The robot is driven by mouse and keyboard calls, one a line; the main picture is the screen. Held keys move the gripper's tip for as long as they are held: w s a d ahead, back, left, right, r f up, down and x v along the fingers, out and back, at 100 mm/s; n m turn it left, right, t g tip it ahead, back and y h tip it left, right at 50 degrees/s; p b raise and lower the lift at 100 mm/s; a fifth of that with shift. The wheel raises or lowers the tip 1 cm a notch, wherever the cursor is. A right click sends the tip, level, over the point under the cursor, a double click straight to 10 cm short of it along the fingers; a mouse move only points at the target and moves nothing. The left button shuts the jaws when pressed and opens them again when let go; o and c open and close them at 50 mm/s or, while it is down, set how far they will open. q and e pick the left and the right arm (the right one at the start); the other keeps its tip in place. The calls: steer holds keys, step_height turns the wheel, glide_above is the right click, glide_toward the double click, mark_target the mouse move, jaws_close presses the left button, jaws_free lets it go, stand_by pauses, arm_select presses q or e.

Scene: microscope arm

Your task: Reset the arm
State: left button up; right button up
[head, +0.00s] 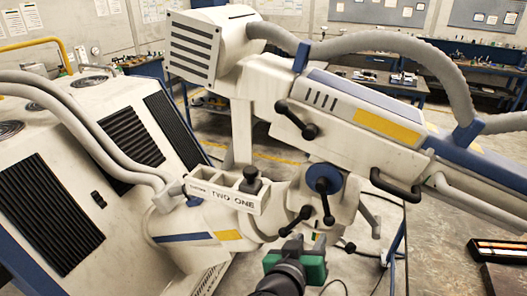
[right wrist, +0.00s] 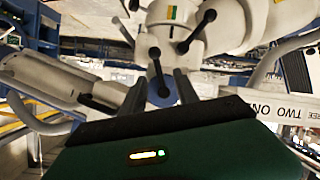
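The large white microscope arm (head: 350,115) slants from upper left to lower right in the head view, with a yellow stripe. It carries black ball-ended levers: an upper lever (head: 297,120), a lever on a blue hub (head: 325,200) and a lower lever (head: 297,220). A white slotted block marked "TWO ONE" (head: 230,198) sits at the base, with a black knob (head: 251,180) in its right slot. It also shows in the right wrist view (right wrist: 297,108). My right gripper (head: 293,243) is just below the levers. Its fingers stand apart; a lever (right wrist: 158,72) appears between them. Contact is unclear. My left gripper is out of view.
A white vented cabinet (head: 70,165) with thick grey hoses (head: 85,125) fills the left. Workbenches (head: 385,82) stand at the back. A case (head: 497,250) lies at the lower right. Cables lie on the floor near the arm's base.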

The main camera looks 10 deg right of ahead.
steer(key=w+a+f+n+g+y+b, duration=0.15)
steer(key=f+y+b, duration=0.25)
steer(key=f, duration=0.6)
steer(key=w+a+f+n+y+b, duration=0.1)
steer(key=a+f+n+y+b, duration=0.2)
steer(key=f, duration=0.7)
steer(key=s+d+f+m+g+b, duration=0.1)
steer(key=s+d+f+g+b, duration=0.2)
steer(key=s+d+f+g, duration=0.4)
steer(key=s+f, duration=0.4)
steer(key=s, duration=0.2)
steer(key=shift+s+d+f+m+y, duration=0.15)
steer(key=shift+s+m+y, duration=0.15)
steer(key=shift+m+y, duration=0.1)
steer(key=shift+w, duration=0.1)
